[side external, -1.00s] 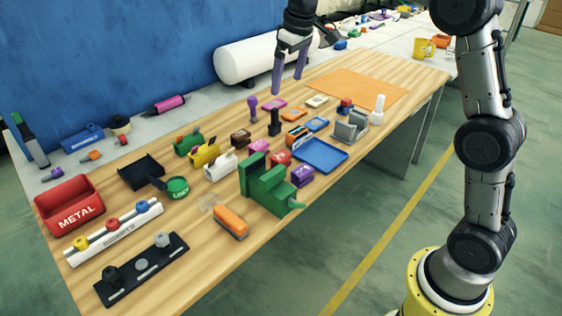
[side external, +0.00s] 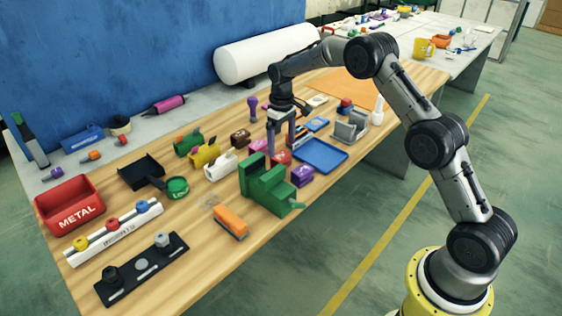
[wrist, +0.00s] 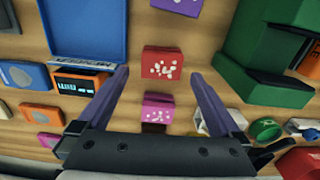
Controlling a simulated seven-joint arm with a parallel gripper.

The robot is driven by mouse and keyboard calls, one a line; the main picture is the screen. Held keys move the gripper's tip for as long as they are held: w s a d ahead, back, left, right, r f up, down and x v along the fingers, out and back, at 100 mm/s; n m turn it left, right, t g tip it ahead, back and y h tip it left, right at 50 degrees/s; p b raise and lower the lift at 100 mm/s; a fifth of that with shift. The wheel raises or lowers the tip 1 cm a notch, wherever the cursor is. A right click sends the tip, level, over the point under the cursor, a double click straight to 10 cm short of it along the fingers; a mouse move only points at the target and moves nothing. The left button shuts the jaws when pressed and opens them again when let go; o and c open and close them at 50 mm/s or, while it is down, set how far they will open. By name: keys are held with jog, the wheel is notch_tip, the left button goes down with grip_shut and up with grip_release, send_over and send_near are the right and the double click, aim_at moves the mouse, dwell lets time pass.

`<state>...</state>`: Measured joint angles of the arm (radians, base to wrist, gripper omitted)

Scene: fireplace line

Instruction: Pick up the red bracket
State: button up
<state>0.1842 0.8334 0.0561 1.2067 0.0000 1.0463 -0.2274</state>
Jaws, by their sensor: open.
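The red piece that matches the red bracket (wrist: 162,62) looks like a small block with white marks on its face. In the wrist view it lies on the wood just beyond and between my fingertips, not touched. In the side view the red bracket (side external: 284,156) is partly hidden by my fingers, between the green vise-like block and the blue tray. My gripper (side external: 281,149) points down over it, open and empty. The open gripper (wrist: 163,72) also shows in the wrist view, with a finger on each side.
A green vise-like block (side external: 268,188) stands close by, with a purple block (side external: 302,175) beside it. A blue tray (side external: 321,154) lies on the other side. A pink block (wrist: 158,107) sits near the red piece. Bare wood (side external: 190,262) shows at the front.

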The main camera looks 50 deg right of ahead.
aim_at(281, 155)
jog(key=shift+a+f, duration=0.1)
jog(key=shift+f, duration=3.05)
jog(key=c, duration=1.4)
